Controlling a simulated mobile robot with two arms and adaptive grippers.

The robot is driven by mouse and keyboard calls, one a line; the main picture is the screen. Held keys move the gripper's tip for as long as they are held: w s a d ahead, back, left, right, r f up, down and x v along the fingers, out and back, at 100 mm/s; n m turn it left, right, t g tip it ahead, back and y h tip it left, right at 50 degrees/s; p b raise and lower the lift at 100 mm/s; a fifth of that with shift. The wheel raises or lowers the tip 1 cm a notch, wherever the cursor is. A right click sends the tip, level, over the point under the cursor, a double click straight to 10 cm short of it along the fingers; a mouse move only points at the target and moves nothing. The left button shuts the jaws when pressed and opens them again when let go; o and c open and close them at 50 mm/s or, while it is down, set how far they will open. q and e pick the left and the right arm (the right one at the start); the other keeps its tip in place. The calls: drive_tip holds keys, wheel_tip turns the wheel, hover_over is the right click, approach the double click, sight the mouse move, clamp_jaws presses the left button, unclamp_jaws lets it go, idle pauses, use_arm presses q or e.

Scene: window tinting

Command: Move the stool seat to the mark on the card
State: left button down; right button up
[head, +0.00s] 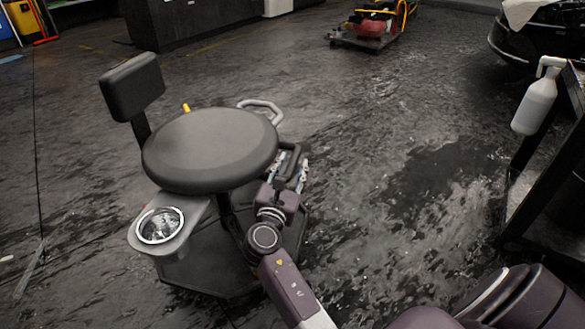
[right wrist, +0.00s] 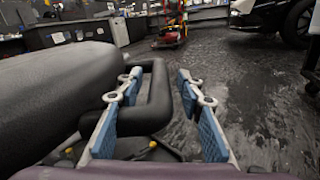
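The stool has a round dark grey seat (head: 210,148) with a backrest (head: 132,87) at its far left. A black loop handle (head: 292,152) sits at the seat's right side. My right gripper (head: 291,168) is at this handle. In the right wrist view, the handle (right wrist: 158,95) lies between the two spread blue-padded fingers, with a gap to the right finger. Contact with the left finger is unclear. The seat (right wrist: 65,90) fills the left of that view. No card or mark can be made out. My left gripper is out of view.
The stool's base holds a tray (head: 190,238) with a round metal dish (head: 160,225). A pale handle (head: 262,108) stands behind the seat. The stained floor (head: 400,150) between is clear.

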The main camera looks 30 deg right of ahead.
drive_tip(key=shift+w+d, duration=0.35)
drive_tip(key=shift+c, duration=0.4)
clamp_jaws()
